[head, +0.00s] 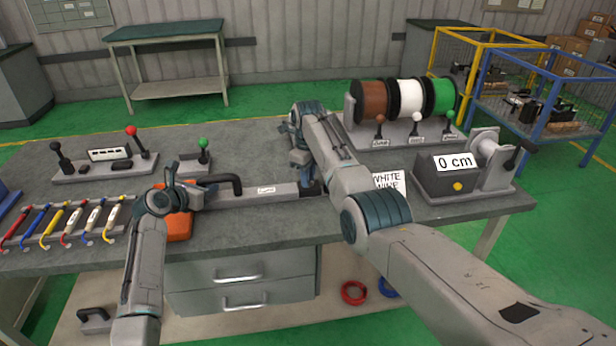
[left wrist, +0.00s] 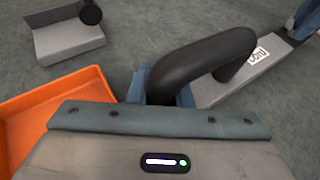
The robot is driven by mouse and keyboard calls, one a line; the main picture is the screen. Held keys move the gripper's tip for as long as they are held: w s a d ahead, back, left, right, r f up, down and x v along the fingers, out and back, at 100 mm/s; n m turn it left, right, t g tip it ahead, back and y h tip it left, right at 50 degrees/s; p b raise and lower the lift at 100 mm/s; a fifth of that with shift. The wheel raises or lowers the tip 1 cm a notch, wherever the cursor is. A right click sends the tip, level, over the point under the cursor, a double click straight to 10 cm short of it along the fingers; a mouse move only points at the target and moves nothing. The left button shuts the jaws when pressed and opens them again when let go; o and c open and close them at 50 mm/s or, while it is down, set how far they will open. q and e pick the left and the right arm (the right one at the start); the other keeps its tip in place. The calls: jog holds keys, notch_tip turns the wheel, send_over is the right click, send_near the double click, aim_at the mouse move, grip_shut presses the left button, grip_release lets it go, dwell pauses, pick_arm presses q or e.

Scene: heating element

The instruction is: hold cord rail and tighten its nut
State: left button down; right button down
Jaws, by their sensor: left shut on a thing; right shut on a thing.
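The cord rail (head: 266,195) is a long grey bar with a white label, lying on the grey workbench. A thick black curved handle (head: 226,180) stands at its left end. My left gripper (head: 205,192) is shut on this handle; in the left wrist view its blue fingers sit at the near foot of the handle (left wrist: 205,52). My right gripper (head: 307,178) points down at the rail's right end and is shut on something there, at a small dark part. Its fingers hide most of that part, so I cannot make out the nut's shape.
An orange tray (head: 179,226) lies beside my left gripper. Wire spools (head: 403,98) and a "0 cm" box (head: 447,180) stand at right.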

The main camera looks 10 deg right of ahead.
jog(key=shift+m, duration=1.7)
jog(key=c, duration=1.3)
grip_release()
jog(key=shift+c, duration=0.2)
notch_tip(320, 180, up, 12)
pick_arm(q)
jog(key=c, duration=1.2)
grip_release()
jog(key=shift+c, duration=0.2)
